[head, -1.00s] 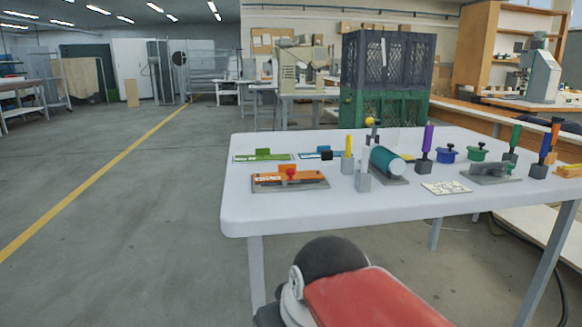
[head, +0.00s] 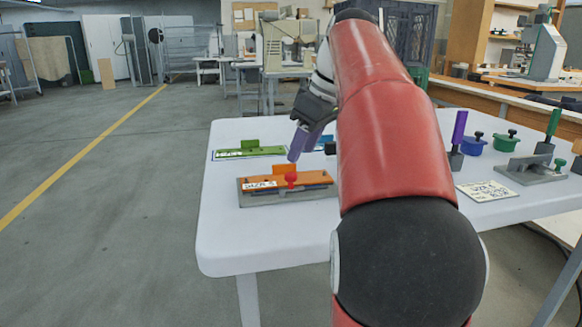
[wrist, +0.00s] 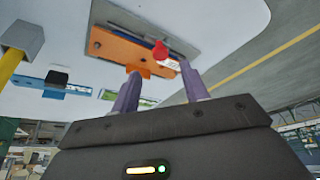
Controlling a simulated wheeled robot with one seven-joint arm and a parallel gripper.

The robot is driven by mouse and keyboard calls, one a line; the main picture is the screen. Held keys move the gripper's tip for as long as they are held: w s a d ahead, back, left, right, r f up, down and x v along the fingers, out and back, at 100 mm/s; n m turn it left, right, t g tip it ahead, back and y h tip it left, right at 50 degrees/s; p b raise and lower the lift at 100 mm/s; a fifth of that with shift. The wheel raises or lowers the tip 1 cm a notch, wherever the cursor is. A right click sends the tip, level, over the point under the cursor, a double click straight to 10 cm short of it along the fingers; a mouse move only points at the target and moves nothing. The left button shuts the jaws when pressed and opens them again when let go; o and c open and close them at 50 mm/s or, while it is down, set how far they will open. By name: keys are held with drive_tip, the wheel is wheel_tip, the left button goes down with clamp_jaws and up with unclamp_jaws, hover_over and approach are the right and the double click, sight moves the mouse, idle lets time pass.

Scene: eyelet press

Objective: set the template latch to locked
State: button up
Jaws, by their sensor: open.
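The orange template (head: 262,184) lies on a grey base plate (head: 262,200) near the table's left front edge, with a small label on its left end. A red latch knob (head: 291,178) sits on its front side. In the wrist view the red knob (wrist: 160,50) and the orange template (wrist: 118,48) show beyond the fingers. My gripper (head: 293,157) is above and behind the template, tilted down. In the wrist view my gripper (wrist: 159,70) is open, its two purple fingers apart with nothing between them. The knob lies beyond the fingertips, apparently not touched.
A green template (head: 250,151) lies behind, and a blue one (wrist: 50,84) beside it. A card (head: 487,190), a purple-handled tool (head: 458,135), pots and a grey fixture (head: 530,170) stand to the right. My arm hides the table's middle. The left front corner is clear.

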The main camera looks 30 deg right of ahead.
sight(292, 174)
drive_tip(key=b+x, duration=0.1)
drive_tip(key=x, duration=0.5)
drive_tip(key=shift+s, duration=0.1)
